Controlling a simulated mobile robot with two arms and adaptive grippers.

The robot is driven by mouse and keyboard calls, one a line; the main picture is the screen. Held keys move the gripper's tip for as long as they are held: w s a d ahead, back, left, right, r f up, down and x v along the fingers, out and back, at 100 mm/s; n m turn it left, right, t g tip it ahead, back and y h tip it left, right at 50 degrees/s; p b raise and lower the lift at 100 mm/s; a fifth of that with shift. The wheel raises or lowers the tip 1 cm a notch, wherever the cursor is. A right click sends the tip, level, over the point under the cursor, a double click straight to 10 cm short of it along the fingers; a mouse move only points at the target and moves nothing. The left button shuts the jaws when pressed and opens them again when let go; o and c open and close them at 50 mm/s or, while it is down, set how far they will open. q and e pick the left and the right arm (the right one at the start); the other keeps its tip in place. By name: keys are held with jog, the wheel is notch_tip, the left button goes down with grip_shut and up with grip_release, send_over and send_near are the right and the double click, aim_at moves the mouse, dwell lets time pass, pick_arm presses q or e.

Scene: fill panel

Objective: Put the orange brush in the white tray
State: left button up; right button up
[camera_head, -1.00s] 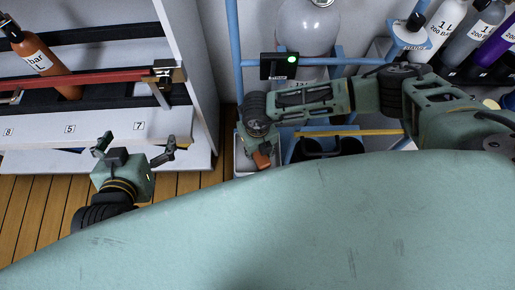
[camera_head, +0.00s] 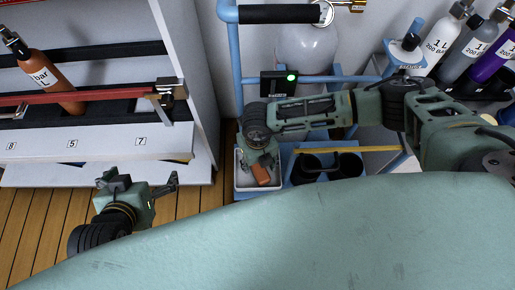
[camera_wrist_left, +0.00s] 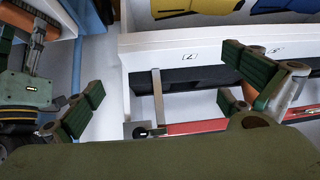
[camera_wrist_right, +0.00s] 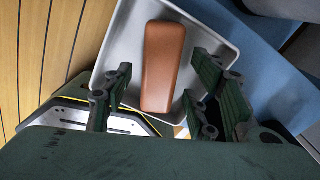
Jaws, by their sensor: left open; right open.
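The orange brush (camera_head: 262,175) lies inside the white tray (camera_head: 242,184) at the centre of the head view. In the right wrist view the brush (camera_wrist_right: 162,65) lies lengthwise within the tray's (camera_wrist_right: 225,45) raised walls. My right gripper (camera_head: 262,157) is over the tray. In the right wrist view it (camera_wrist_right: 161,78) is open, with a finger on each side of the brush and a visible gap to each. My left gripper (camera_head: 139,180) is open and empty, in front of the white shelf unit, left of the tray. It also shows in the left wrist view (camera_wrist_left: 160,85).
The white shelf unit (camera_head: 100,175) with a red rail (camera_head: 75,98) and an orange cylinder (camera_head: 45,75) stands at left. A blue frame (camera_head: 238,60) rises behind the tray. Black cup holders (camera_head: 328,165) sit right of it. Wooden floor (camera_head: 45,215) shows at left.

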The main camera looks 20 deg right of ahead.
aim_at(257, 165)
notch_tip(257, 165, up, 5)
jog(key=shift+r+p, duration=0.1)
jog(key=shift+p, duration=0.6)
pick_arm(q)
jog(key=s+a+f+g, duration=0.1)
jog(key=s+g, duration=0.1)
jog(key=s, duration=0.3)
jog(key=s+a+f+g+y+p, duration=0.1)
jog(key=s+a+f+g, duration=0.1)
jog(key=s, duration=0.3)
jog(key=shift+s+f+g, duration=0.15)
jog(key=shift+g, duration=0.45)
pick_arm(e)
jog(key=shift+r, duration=2.2)
pick_arm(q)
jog(key=shift+a, duration=0.1)
